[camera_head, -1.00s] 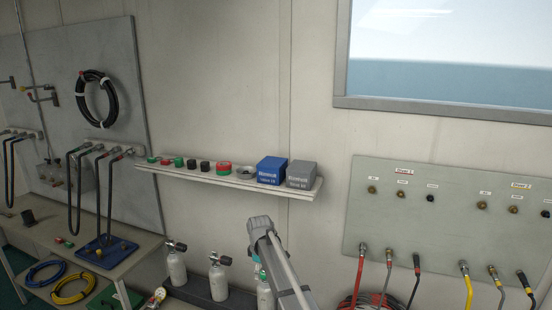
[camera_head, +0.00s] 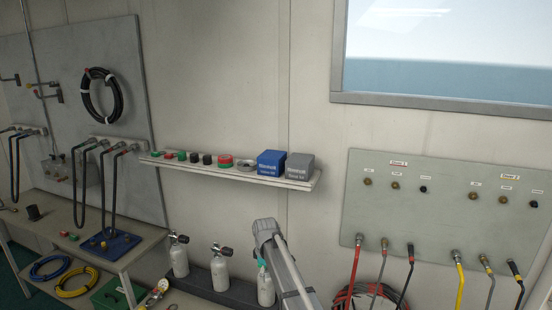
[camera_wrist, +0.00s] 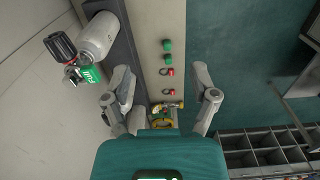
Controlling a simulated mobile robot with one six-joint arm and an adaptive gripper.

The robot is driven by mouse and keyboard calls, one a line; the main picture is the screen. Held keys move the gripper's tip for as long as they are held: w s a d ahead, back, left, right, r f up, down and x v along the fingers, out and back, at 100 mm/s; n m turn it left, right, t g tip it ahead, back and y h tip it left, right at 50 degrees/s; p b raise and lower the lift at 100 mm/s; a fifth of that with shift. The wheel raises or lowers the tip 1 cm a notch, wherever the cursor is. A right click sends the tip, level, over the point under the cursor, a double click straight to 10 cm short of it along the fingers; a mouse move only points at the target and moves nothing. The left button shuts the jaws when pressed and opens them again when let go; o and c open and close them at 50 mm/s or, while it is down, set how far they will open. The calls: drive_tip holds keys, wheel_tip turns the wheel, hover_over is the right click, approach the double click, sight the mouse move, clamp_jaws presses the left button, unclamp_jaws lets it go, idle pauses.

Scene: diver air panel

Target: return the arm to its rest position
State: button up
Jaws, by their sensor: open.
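My arm (camera_head: 278,262) shows at the lower middle of the head view, raised in front of the wall; the gripper itself is out of that frame. In the wrist view my gripper (camera_wrist: 163,97) has its two fingers spread apart. Nothing is held between them. Below the fingers is a pale bench surface (camera_wrist: 158,20) with small green and red parts (camera_wrist: 168,58) on it. A small yellow and red item (camera_wrist: 167,106) shows between the fingertips, farther off, not gripped.
A wall shelf (camera_head: 225,172) carries caps, a blue box (camera_head: 270,162) and a grey box (camera_head: 299,166). Grey cylinders (camera_head: 221,270) stand below it. A hose panel (camera_head: 440,205) is at right. A bench (camera_head: 135,243) is at left. A compartment bin (camera_wrist: 265,150) shows at lower right in the wrist view.

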drive_tip(key=s+d+f+m+b, duration=0.4)
drive_tip(key=s+d+m, duration=0.2)
drive_tip(key=s+d, duration=0.4)
drive_tip(key=s+d+f+m+b, duration=0.5)
drive_tip(key=s+d, duration=0.5)
drive_tip(key=s, duration=0.4)
drive_tip(key=shift+s+d+m, duration=0.25)
drive_tip(key=shift+m, duration=0.95)
drive_tip(key=shift+f, duration=0.1)
